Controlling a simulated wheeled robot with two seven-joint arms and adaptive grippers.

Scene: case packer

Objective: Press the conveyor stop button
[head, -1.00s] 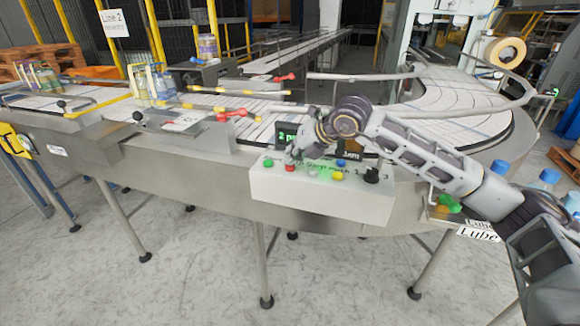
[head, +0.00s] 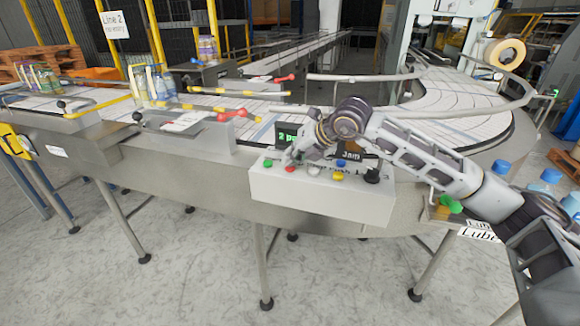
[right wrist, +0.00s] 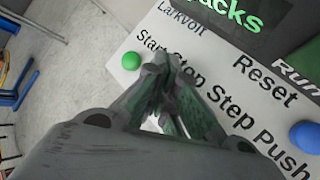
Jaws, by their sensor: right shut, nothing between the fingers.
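The white control box (head: 320,197) stands at the conveyor's front edge, with a row of coloured buttons on its sloping top. The red button (head: 291,168) is in the place of the label "Stop", right of the green button (head: 267,162). The green button also shows in the right wrist view (right wrist: 103,61), where my fingers hide the red one. My right gripper (head: 291,157) is shut and empty, its tips pointing down right at the red button. I cannot tell whether they touch it. My left gripper is not in view.
A blue button (head: 340,162), a yellow button (head: 338,176) and a black knob (head: 372,176) sit further right on the box. A dark display (head: 287,135) with green text stands behind. Bottles (head: 152,84) stand on the conveyor at left.

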